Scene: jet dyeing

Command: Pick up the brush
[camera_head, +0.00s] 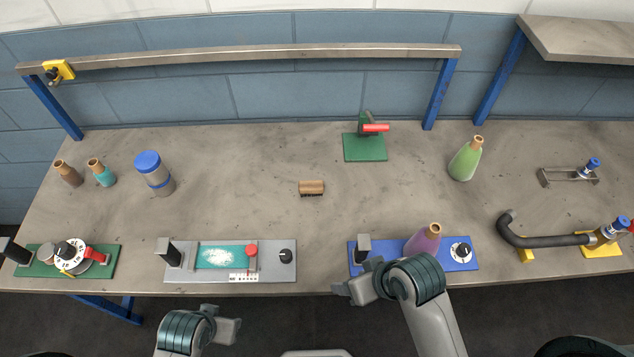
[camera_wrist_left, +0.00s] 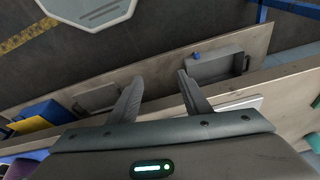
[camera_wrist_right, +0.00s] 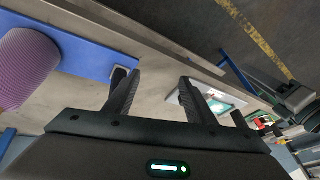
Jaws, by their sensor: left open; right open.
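The brush (camera_head: 312,187) lies near the middle of the table, with a tan wooden block on top and dark bristles along its front edge. Nothing holds it. My left gripper (camera_head: 224,318) is in front of the table's front edge, well short of the brush; its two fingers are apart and empty in the left wrist view (camera_wrist_left: 158,90). My right gripper (camera_head: 350,290) is at the front edge by the blue panel, in front and to the right of the brush; its fingers are apart and empty in the right wrist view (camera_wrist_right: 158,92). The brush is not recognisable in either wrist view.
A grey panel with a teal window (camera_head: 222,257) and a blue panel (camera_head: 461,258) with a purple cone (camera_head: 424,241) line the front edge. A green base with a red handle (camera_head: 365,147) stands behind the brush. A blue-lidded jar (camera_head: 153,172) stands left. Table around the brush is clear.

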